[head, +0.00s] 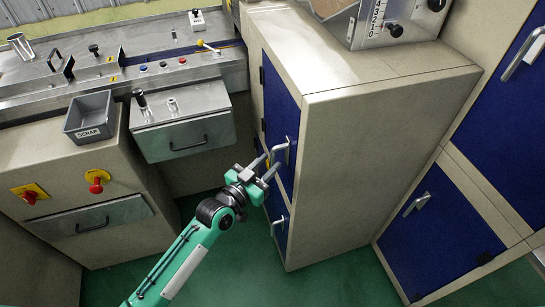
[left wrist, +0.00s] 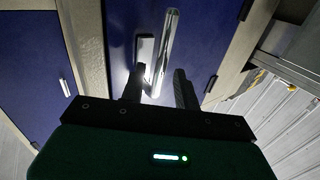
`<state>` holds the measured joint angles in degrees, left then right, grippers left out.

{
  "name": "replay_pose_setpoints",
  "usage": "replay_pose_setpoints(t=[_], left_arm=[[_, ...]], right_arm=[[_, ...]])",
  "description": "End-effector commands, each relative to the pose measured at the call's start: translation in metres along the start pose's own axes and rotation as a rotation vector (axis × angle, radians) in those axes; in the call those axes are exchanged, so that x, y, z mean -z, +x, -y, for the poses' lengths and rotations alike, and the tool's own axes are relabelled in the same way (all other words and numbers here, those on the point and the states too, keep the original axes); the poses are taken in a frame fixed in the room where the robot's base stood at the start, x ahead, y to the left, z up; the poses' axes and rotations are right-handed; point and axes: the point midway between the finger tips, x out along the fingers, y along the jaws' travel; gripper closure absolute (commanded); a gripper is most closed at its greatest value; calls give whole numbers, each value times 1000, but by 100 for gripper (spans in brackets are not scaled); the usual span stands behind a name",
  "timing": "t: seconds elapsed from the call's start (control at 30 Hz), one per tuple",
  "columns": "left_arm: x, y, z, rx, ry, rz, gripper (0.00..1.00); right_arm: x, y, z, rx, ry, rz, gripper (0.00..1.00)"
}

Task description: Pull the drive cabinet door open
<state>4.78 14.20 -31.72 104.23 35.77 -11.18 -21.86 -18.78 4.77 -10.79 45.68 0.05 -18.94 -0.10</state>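The cabinet in the middle of the head view has a blue door (head: 281,95) with a silver bar handle (head: 287,152). The door looks shut. My left gripper (head: 268,163) is at this handle, its fingers pointing toward the door. In the left wrist view the bright handle bar (left wrist: 167,45) runs between the two dark fingers of the gripper (left wrist: 158,78). The fingers are apart, one on each side of the bar's near end; I cannot tell whether either touches it. The blue door (left wrist: 195,40) fills the background there. My right gripper is not in view.
A lower blue door with a handle (head: 277,224) is beneath. Another cabinet's blue doors (head: 440,230) stand at the right. A steel drawer (head: 184,136) and grey scrap bin (head: 91,117) are at the left. Green floor (head: 335,285) is free in front.

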Motion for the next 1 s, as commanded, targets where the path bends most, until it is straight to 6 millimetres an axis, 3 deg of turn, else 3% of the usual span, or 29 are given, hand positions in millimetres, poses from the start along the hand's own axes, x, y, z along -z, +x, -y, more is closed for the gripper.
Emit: replay_pose_setpoints(t=[0.2, 0.53, 0.57, 0.7, 1.0], left_arm=[[0, 24, 0, 1, -1, 0, 68], [0, 27, 0, 1, 0, 0, 68], [0, 27, 0, 1, 0, 0, 70], [0, 27, 0, 1, 0, 0, 98], [-1, 27, 0, -1, 0, 0, 100]], right_arm=[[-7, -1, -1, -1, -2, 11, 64], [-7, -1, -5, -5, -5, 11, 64], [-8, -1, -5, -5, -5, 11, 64], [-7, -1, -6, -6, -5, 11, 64], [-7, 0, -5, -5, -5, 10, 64]])
